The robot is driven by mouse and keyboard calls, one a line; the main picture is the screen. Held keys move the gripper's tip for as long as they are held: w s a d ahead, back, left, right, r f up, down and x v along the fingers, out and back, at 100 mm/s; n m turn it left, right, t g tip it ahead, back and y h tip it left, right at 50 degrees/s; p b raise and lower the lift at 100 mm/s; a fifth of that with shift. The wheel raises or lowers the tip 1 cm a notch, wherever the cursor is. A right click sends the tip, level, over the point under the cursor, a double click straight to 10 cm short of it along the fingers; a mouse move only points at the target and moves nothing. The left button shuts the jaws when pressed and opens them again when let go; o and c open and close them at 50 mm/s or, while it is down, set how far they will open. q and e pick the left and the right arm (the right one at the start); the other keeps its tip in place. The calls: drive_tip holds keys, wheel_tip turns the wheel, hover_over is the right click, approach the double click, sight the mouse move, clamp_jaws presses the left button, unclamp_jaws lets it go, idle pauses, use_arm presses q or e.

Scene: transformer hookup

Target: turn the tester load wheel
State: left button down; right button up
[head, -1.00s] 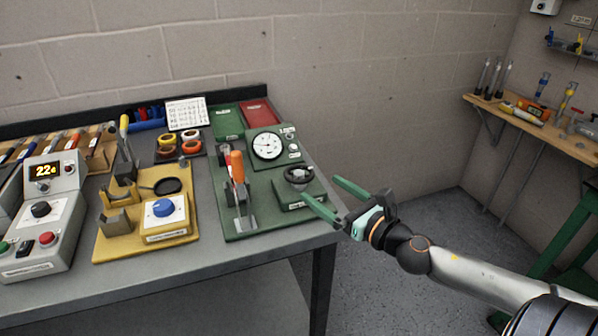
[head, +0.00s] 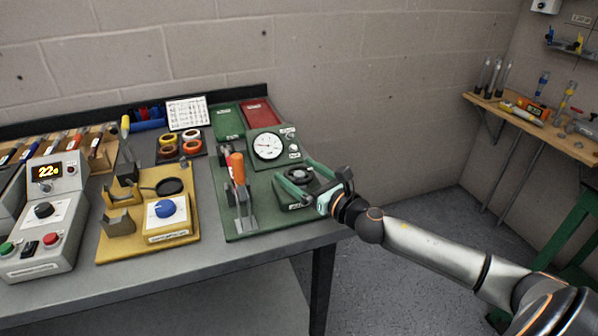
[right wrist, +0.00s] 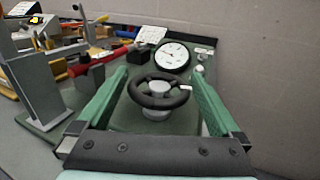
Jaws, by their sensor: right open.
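The tester load wheel (right wrist: 158,92) is a small black handwheel with spokes on a grey hub, on the green tester board (head: 262,220). In the head view the wheel (head: 299,175) sits at the board's right side, below the round white dial (head: 267,146). The dial also shows in the right wrist view (right wrist: 171,57), behind the wheel. My right gripper (head: 298,185) has green fingers, open, one on each side of the wheel. In the right wrist view a gap shows between each finger and the rim. My left gripper is not in view.
An orange-handled toggle clamp (head: 239,180) stands left of the wheel on the same board. A yellow fixture (head: 146,215) with a blue knob and a grey console (head: 45,215) stand further left. The table's right edge is close to my right arm. A wall shelf (head: 530,125) is at right.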

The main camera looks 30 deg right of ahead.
idle(0.3)
drive_tip(key=c, duration=1.1)
